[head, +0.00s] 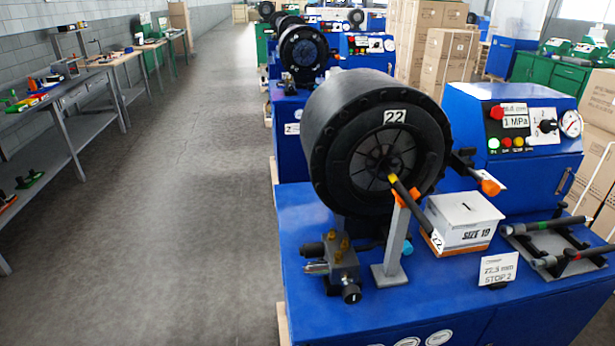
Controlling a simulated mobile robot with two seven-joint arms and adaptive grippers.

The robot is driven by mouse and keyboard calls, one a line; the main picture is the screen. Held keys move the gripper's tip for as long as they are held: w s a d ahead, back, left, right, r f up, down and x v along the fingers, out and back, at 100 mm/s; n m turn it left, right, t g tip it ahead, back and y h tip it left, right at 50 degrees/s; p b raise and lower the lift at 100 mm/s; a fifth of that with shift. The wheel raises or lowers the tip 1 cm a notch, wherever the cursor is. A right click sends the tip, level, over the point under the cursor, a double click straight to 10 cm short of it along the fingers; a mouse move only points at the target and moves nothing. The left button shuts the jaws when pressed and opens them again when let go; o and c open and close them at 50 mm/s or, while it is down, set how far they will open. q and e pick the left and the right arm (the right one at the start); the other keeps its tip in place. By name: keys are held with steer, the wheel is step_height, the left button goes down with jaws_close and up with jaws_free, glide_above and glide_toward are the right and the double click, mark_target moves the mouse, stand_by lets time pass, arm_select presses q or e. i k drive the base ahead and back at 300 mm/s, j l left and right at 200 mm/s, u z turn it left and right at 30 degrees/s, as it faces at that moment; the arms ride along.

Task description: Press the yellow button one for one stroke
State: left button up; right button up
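The yellow button (518,142) is small and sits at the right end of a row of round buttons on the blue control box (553,160). A red button (506,143) is beside it, and a green button (493,143) is at the left end. The box stands on the near blue machine (440,280), right of its black crimper head (337,125) marked 22. A hose piece (411,204) points into the head's opening and rests on a grey stand (397,240). Neither of my grippers is in view.
The control box also has a red knob (497,113), a 1 MPa display, a black selector (547,126) and a gauge (570,123). A white SIZE 19 box (462,222) and a hose rack (560,247) lie in front. The grey floor (190,210) at left is clear.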

mark_target(518, 141)
steer(key=z, duration=1.25)
